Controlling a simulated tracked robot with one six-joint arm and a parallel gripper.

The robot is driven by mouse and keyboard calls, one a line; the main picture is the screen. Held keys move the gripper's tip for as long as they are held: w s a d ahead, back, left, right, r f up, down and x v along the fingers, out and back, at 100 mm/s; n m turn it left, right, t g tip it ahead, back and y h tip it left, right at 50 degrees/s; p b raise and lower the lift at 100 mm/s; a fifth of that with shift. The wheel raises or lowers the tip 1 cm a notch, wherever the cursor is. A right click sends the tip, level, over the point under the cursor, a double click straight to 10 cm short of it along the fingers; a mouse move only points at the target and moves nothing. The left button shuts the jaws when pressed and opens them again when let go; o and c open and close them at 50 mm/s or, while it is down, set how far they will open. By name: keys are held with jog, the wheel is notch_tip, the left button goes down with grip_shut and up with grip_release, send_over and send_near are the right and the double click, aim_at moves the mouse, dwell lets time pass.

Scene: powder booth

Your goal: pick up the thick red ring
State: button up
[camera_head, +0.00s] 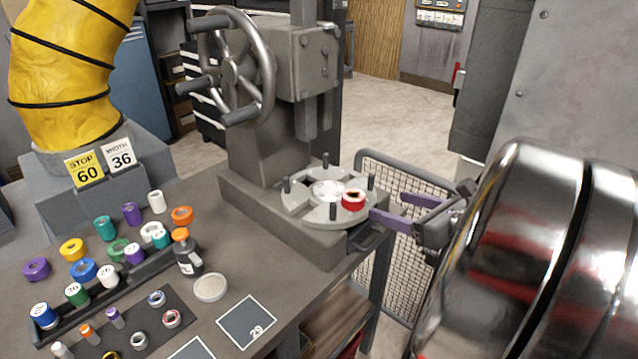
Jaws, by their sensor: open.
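The thick red ring (353,201) lies on the round grey plate (313,217) of the press, near the plate's right side. It is red outside with a pale top rim and a dark hole. My gripper (385,208) comes in from the right with two purple fingers. The fingers are apart and nothing shows between them. The tip of the nearer finger is just right of the ring and slightly lower in the picture. I cannot tell whether it touches the ring.
Several dark pegs stand up from the plate, one (371,182) close behind the ring and one (333,211) to its left. The press with its handwheel (236,70) rises behind. Several coloured rolls and a dark bottle (187,256) stand on the bench at left.

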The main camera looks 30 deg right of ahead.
jog(key=shift+w, duration=0.1)
send_near(350, 195)
jog(key=shift+d+x, duration=0.1)
jog(key=shift+x, duration=0.85)
jog(key=shift+d+x, duration=0.15)
jog(key=shift+x, duration=0.75)
jog(key=shift+w+f, duration=0.1)
jog(key=shift+x, duration=2.55)
jog(key=shift+a, duration=0.2)
jog(key=shift+c, duration=0.3)
jog(key=c, duration=1.3)
